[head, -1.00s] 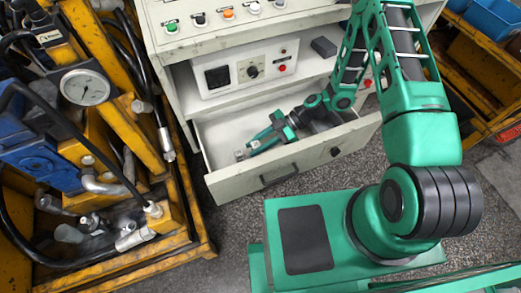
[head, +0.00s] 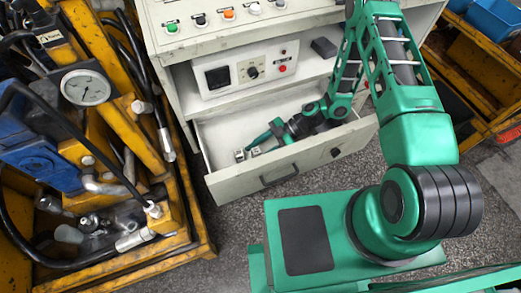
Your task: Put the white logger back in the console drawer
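The console drawer (head: 222,183) is pulled out at the lower front of the pale console and stands open. My arm reaches down into it from the right. My gripper (head: 247,153) is low inside the drawer, at its left part near the front wall. Small pale grey parts show at the gripper's end, too small to tell whether they are fingertips or something held. I cannot tell whether the gripper is open or shut. I cannot make out the white logger for certain; the arm and the drawer's front wall hide part of the drawer floor.
A white instrument box (head: 247,67) with a dark display and a dial sits on the shelf above the drawer. A dark block (head: 323,47) lies beside it. The yellow hydraulic rig (head: 190,205) stands close on the left. A yellow rack (head: 478,45) stands at the right.

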